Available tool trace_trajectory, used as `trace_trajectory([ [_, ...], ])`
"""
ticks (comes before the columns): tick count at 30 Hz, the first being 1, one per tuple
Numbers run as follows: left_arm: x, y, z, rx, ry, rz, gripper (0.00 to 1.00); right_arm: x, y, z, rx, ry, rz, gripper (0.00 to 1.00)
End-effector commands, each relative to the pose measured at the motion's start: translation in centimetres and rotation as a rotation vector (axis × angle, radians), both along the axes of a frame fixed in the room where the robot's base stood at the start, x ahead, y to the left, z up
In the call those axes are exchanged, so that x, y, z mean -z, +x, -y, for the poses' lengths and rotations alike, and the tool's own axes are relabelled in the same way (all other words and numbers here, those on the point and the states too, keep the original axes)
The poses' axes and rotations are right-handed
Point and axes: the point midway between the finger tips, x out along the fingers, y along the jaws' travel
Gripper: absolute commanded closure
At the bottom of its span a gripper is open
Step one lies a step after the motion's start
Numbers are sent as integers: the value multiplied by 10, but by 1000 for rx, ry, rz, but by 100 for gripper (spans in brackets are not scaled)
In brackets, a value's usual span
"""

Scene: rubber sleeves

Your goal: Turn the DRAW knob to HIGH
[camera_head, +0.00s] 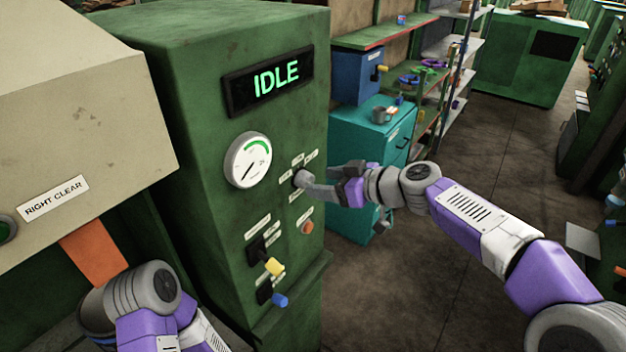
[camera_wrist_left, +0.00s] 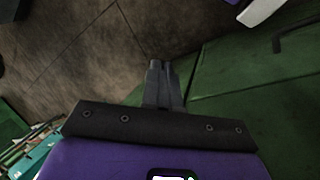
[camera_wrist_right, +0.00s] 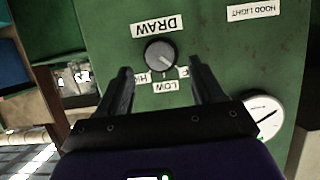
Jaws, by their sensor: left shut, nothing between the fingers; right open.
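The DRAW knob (camera_wrist_right: 160,56) is a dark round knob on the green panel; its DRAW label (camera_wrist_right: 157,25) appears upside down in the right wrist view. Its pale pointer slants toward the partly hidden label ending in F, on the right. LOW (camera_wrist_right: 166,87) is below and HIGH (camera_wrist_right: 143,77), partly covered, is at left. My right gripper (camera_wrist_right: 160,74) is open, with fingertips on either side of the knob; contact cannot be told. In the head view my right gripper (camera_head: 318,187) reaches the panel. My left gripper (camera_wrist_left: 162,80) is shut and empty, away from the knob.
The green cabinet carries an IDLE display (camera_head: 268,80), a gauge (camera_head: 248,160), a red button (camera_head: 307,227), a yellow-tipped lever (camera_head: 274,267) and a blue-tipped lever (camera_head: 279,300). A beige hood (camera_head: 90,110) stands at left. Shelves (camera_head: 430,85) are behind; open floor (camera_head: 420,300) lies right.

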Motion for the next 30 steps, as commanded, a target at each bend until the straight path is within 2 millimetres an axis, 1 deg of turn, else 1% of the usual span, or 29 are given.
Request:
trace_trajectory([
  [1,-2,0,0,0,0,0,100,3,5,-8,-3,1,-3,33],
  [3,-4,0,0,0,0,0,100,8,10,-16,-2,0,-4,33],
  [7,-6,0,0,0,0,0,100,13,19,-27,-1,1,-3,33],
  [12,-7,0,0,0,0,0,100,17,24,-32,3,-1,-2,33],
  [18,-6,0,0,0,0,0,100,17,24,-32,3,-1,-2,33],
  [19,-6,0,0,0,0,0,100,17,24,-32,3,-1,-2,34],
  [27,-6,0,0,0,0,0,100,17,24,-32,3,0,-3,76],
  [29,-6,0,0,0,0,0,100,17,24,-32,3,0,-3,85],
  [30,-6,0,0,0,0,0,100,17,24,-32,3,0,-3,88],
])
